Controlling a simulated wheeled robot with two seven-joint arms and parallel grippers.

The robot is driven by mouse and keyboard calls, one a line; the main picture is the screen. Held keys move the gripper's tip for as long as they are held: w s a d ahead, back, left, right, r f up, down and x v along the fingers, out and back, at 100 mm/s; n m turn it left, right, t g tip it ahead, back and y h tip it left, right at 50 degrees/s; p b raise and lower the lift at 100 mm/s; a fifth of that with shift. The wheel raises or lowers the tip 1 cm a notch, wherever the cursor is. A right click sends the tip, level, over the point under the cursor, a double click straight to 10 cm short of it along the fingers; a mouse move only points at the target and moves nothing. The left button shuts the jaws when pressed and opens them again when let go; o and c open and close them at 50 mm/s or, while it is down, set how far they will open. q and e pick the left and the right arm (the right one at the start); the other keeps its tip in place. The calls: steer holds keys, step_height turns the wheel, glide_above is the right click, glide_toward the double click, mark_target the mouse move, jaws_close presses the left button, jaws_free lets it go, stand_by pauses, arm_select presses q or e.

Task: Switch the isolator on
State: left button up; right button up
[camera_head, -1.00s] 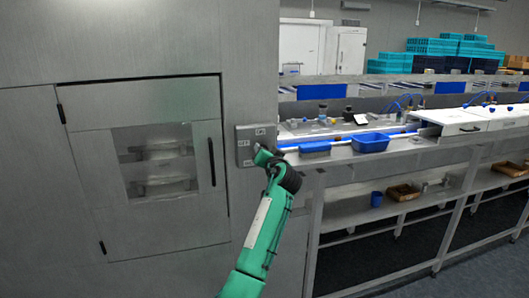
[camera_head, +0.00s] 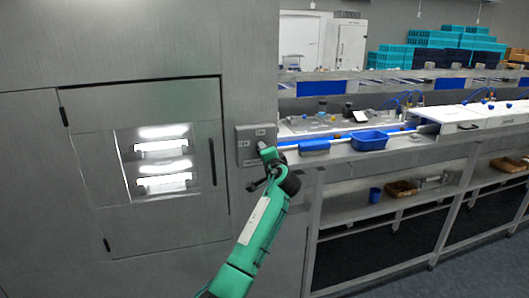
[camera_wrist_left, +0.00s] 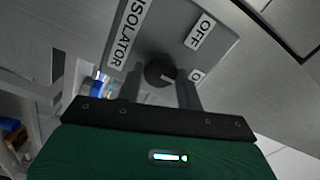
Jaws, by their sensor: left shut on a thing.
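The isolator (camera_head: 244,157) is a grey box on the metal wall, right of a windowed door. In the left wrist view its plate (camera_wrist_left: 222,62) shows the labels ISOLATOR and OFF and a partly hidden label starting with O. Its dark round knob (camera_wrist_left: 157,68) carries a white mark facing that partly hidden label, away from OFF. My left gripper (camera_head: 264,150) is at the box, its fingers (camera_wrist_left: 159,90) shut on the knob from both sides. My right gripper is in neither view.
The door's window (camera_head: 162,165) shows two bright lights inside; the door has a dark handle (camera_head: 212,162). On the right, a steel bench holds a blue tub (camera_head: 369,141), with shelves below. A bench post stands close to the right of my arm.

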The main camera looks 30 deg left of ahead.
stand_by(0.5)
arm_select(q)
steer(key=o, duration=1)
steer(key=b+v, duration=0.5)
steer(key=v, duration=0.9)
steer(key=shift+w, duration=0.1)
